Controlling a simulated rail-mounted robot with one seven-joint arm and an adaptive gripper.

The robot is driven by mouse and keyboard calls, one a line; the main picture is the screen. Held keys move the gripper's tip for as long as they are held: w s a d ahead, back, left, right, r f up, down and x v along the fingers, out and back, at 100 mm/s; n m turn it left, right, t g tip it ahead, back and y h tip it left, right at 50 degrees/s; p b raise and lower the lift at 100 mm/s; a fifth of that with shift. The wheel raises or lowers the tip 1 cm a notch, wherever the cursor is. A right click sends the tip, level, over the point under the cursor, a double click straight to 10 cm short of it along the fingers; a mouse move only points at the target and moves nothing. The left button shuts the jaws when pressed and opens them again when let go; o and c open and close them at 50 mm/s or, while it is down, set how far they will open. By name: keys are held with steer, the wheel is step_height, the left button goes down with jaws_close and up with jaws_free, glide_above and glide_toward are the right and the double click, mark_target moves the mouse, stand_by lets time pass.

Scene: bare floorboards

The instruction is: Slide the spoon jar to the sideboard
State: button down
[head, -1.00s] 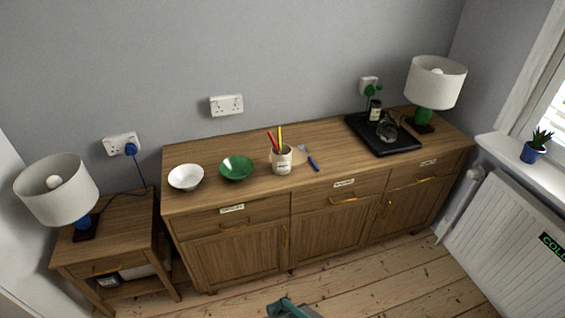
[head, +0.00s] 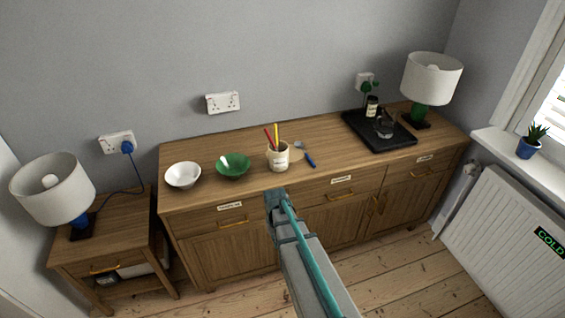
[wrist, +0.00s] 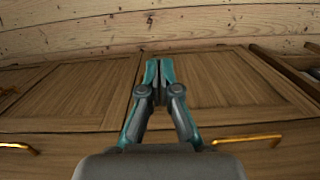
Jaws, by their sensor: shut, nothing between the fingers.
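The spoon jar (head: 278,158) is a cream pot with dark lettering, holding red and yellow handles. It stands upright on the sideboard (head: 225,137), near its front edge, left of the middle. My gripper (head: 275,196) is shut and empty. In the head view it appears just below the jar, by the sideboard's front edge, and apart from the jar. In the wrist view my closed teal-and-grey fingers (wrist: 160,68) show against the cupboard doors (wrist: 218,82). The jar is not seen in the wrist view.
A green bowl (head: 240,171) and a white bowl (head: 182,175) stand left of the jar. A blue-handled utensil (head: 309,158) lies close to its right. A black tray (head: 390,143) and a lamp (head: 431,80) stand further right. The worktop between utensil and tray is clear.

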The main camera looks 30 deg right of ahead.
steer(key=w+d+r+t, duration=0.1)
steer(key=w+d+r, duration=0.2)
steer(key=w+r, duration=0.35)
steer(key=w+d+r+t, duration=0.1)
steer(key=w+d+r, duration=0.35)
steer(key=r, duration=0.25)
glide_toward(279, 156)
steer(key=s+f, duration=0.1)
steer(key=s, duration=0.3)
steer(key=shift+g, duration=0.4)
steer(key=f+p, duration=0.1)
steer(key=f, duration=0.2)
steer(key=f+p, duration=0.1)
steer(key=f, duration=0.2)
steer(key=s+f+p, duration=0.1)
steer(key=f, duration=0.2)
steer(key=shift+f, duration=0.35)
steer(key=w, duration=0.1)
steer(key=w+p, duration=0.1)
steer(key=w, duration=0.1)
steer(key=shift+d+f, duration=0.2)
steer(key=shift+f, duration=0.15)
steer(key=shift+w+f+p, duration=0.15)
steer(key=shift+w+p, duration=0.25)
steer(key=shift+w, duration=0.05)
